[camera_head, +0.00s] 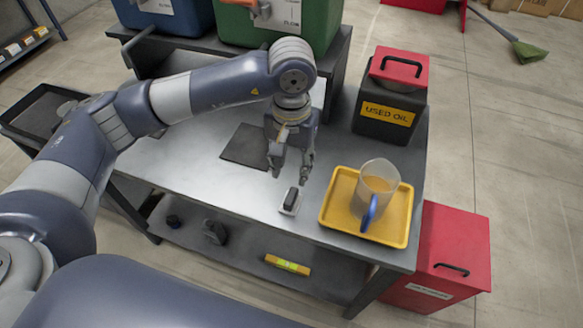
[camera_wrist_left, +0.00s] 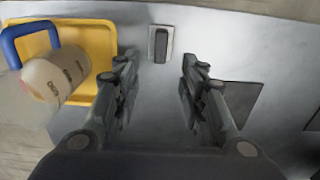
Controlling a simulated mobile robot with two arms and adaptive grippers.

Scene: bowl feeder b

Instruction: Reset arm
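My left gripper (camera_head: 290,175) hangs fingers-down over the grey metal table (camera_head: 180,170). Its two fingers are apart with nothing between them; the left wrist view also shows the open gripper (camera_wrist_left: 159,65). A small grey device with a dark top (camera_head: 291,200) lies on the table just in front of the fingertips in the head view. It shows beyond the fingertips in the left wrist view (camera_wrist_left: 160,45). My left arm reaches in from the left across the table. My right gripper is in neither view.
A yellow tray (camera_head: 332,216) holds a pitcher (camera_head: 376,188) with a blue handle. A black "USED OIL" bin (camera_head: 388,115) with a red lid stands behind. A red box (camera_head: 455,240) is on the floor at right. A dark square (camera_head: 245,146) lies left of the gripper.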

